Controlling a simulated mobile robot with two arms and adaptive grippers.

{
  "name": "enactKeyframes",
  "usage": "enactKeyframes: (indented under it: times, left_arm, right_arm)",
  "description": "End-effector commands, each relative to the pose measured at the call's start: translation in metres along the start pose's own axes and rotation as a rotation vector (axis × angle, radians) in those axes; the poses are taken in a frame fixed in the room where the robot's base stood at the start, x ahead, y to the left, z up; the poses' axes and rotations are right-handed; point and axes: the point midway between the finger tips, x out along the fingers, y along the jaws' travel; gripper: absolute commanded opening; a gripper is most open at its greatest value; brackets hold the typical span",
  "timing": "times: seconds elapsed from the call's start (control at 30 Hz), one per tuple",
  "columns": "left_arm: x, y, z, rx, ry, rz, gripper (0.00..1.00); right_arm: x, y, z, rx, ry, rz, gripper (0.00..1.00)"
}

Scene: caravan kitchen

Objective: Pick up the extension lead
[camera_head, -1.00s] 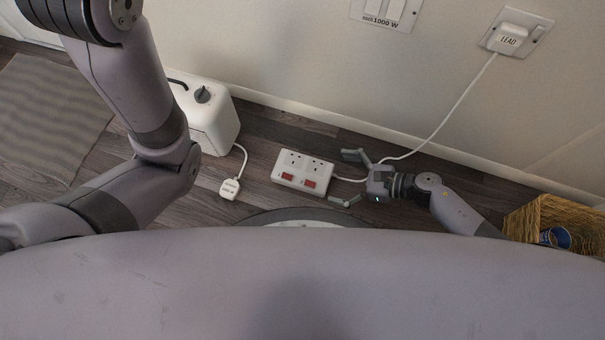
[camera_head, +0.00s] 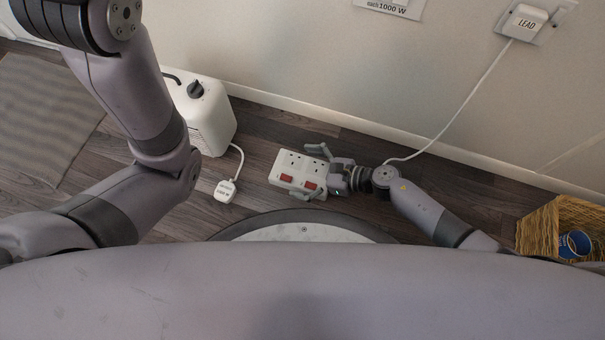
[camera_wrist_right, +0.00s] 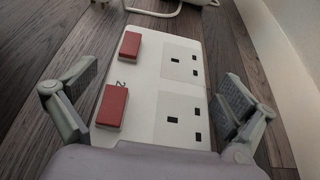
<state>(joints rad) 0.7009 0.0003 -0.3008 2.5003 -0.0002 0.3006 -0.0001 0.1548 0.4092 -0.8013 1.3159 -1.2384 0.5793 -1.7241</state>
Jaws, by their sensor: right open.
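The extension lead (camera_head: 296,171) is a white two-socket block with two red switches, lying on the wood floor in the head view. Its cord runs to a plug marked LEAD (camera_head: 526,23) in a wall socket. My right gripper (camera_head: 312,172) is open, with its fingers on either side of the block's right end. In the right wrist view the block (camera_wrist_right: 148,92) lies between the two spread finger pads, with a gap at each side. My left arm enters from the left; its gripper is out of view.
A white heater (camera_head: 205,115) with a dark knob stands at the left, its cord ending in a loose white plug (camera_head: 225,191) on the floor. The wall runs behind.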

Motion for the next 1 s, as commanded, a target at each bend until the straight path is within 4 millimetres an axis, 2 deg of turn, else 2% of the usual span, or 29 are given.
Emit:
enactKeyframes:
  times: [0.1,0.17,1.0]
  left_arm:
    - [0.0005,-0.0001,0.0002,0.000,0.000,0.000,0.40]
    - [0.0005,-0.0001,0.0002,0.000,0.000,0.000,0.40]
    - [0.0001,-0.0003,0.0004,0.001,-0.001,0.000,0.40]
  right_arm:
    - [-0.0004,0.0000,0.0003,0.000,0.000,0.000,0.99]
    - [-0.0005,0.0000,0.0002,0.000,0.000,0.000,0.95]
    - [0.0003,0.0030,-0.0018,0.005,0.002,0.004,0.39]
